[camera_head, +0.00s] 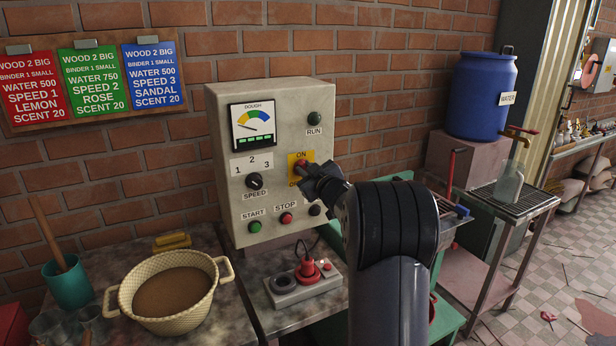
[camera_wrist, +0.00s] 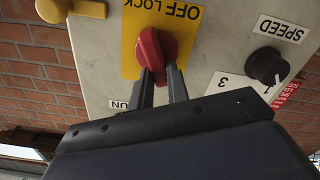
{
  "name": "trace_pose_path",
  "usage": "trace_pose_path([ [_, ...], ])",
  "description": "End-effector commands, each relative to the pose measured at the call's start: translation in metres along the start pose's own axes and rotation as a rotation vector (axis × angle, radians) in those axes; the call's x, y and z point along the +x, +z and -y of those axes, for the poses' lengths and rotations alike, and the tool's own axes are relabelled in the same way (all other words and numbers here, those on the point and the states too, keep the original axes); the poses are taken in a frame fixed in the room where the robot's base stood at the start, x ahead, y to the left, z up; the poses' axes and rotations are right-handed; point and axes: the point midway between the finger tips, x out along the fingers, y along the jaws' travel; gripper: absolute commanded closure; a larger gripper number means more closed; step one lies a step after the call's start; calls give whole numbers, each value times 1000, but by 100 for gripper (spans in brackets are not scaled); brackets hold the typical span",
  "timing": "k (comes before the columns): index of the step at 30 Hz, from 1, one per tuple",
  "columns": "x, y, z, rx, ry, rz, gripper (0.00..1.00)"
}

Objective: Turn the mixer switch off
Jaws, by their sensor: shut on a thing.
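The mixer's main switch is a red rotary knob (camera_head: 302,167) on a yellow plate (camera_head: 293,158) marked ON at the top, on the grey control panel (camera_head: 228,120). In the wrist view the red knob (camera_wrist: 153,50) sits between my two finger tips, and the yellow plate (camera_wrist: 130,65) shows the words OFF LOCK. My gripper (camera_head: 308,178) is shut on the knob; it also shows in the wrist view (camera_wrist: 163,76). The gripper hides the lower part of the plate in the head view. I cannot tell which position the knob points to.
The panel also has a speed dial (camera_head: 254,181), a green start button (camera_head: 255,227), a red stop button (camera_head: 286,218) and a dark run lamp (camera_head: 314,118). A blue water barrel (camera_head: 482,95) is at right.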

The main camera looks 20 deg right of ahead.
Motion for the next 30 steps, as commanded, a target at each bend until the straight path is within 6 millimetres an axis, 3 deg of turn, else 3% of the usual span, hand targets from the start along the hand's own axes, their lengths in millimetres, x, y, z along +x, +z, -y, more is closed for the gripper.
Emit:
trace_pose_path([
  [30,0,9,14,-926,0,-1,100],
])
